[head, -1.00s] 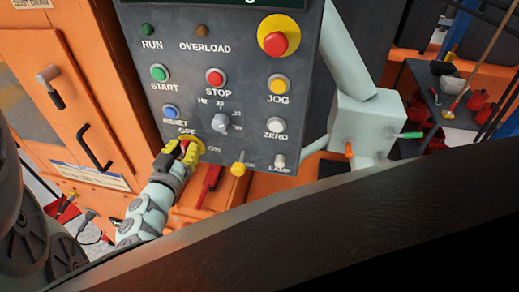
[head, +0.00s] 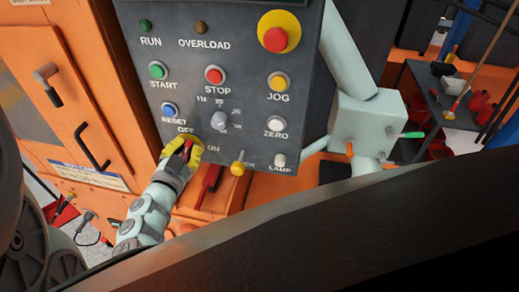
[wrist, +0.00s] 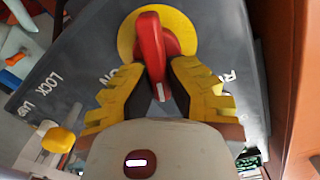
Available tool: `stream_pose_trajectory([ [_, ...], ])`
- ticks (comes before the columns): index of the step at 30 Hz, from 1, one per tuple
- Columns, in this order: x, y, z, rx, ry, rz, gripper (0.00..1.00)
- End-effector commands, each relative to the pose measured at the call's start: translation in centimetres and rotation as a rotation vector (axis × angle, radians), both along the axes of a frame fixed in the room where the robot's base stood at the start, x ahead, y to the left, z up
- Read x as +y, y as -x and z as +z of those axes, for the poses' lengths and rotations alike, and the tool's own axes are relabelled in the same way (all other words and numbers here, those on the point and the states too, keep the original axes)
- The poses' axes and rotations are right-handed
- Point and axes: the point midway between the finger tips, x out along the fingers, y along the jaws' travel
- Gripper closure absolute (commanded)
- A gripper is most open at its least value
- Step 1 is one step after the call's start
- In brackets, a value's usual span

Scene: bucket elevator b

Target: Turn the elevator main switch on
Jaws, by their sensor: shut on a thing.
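The main switch is a red handle (wrist: 152,50) on a yellow round plate (wrist: 183,32), on the grey control panel. In the head view, the handle (head: 189,149) is mostly covered by my gripper (head: 184,155), below the OFF label and left of the ON label. My gripper also shows in the wrist view (wrist: 161,84), its yellow ridged fingers on both sides of the red handle and closed on it. Which label the handle points at is hard to tell.
The panel (head: 290,110) carries START, STOP, RESET, JOG, ZERO and LAMP controls and a grey Hz knob (head: 219,120). A yellow-tipped lever (head: 238,168) sticks out right of my gripper. An orange cabinet (head: 105,50) stands at left.

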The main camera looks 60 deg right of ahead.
Motion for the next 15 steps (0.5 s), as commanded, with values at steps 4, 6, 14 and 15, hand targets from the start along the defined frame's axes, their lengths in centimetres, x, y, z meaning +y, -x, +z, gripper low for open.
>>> stream_pose_trajectory([
  [4, -0.21, 0.36, -0.72, -0.13, -0.062, -0.005, 1.0],
  [6, -0.24, 0.44, -0.8, -0.193, -0.088, -0.004, 1.0],
  [14, -0.31, 0.77, -1.32, -0.419, -0.183, -0.005, 1.0],
  [15, -0.34, 0.86, -1.38, -0.455, -0.197, -0.008, 1.0],
])
